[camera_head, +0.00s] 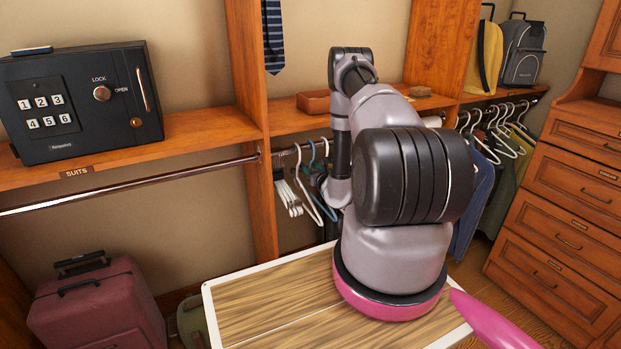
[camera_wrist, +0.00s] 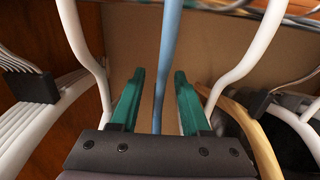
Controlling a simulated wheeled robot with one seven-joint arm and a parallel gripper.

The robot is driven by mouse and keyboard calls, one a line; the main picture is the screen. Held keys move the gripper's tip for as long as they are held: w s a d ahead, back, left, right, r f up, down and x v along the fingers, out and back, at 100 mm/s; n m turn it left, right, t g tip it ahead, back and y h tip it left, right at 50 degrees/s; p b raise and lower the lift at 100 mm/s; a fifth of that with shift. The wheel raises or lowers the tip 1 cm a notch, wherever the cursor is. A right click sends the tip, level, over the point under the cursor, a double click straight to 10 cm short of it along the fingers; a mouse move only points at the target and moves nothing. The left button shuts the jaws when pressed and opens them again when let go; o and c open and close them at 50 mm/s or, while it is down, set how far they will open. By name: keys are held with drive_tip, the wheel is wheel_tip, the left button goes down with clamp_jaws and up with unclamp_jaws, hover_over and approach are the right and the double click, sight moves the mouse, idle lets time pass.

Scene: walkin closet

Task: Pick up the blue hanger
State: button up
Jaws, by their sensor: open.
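The blue hanger (camera_head: 313,158) hangs on the rail behind my arm in the head view, among white hangers, and is partly hidden by my arm. In the wrist view the blue hanger (camera_wrist: 168,60) shows as an upright blue bar. My gripper (camera_wrist: 158,80) is open, with one green finger on each side of this bar. The bar runs down between the fingers, and I see a gap on both sides.
White hangers (camera_wrist: 85,45) flank the fingers closely, with another white hanger (camera_wrist: 245,60) at the right. A wooden hanger (camera_wrist: 255,140) is beside the right finger. In the head view, a black safe (camera_head: 80,100) stands on the left shelf and a drawer cabinet (camera_head: 570,210) at right.

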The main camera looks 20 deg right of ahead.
drive_tip(key=shift+w, duration=0.45)
drive_tip(key=shift+c, duration=0.3)
clamp_jaws()
idle(0.9)
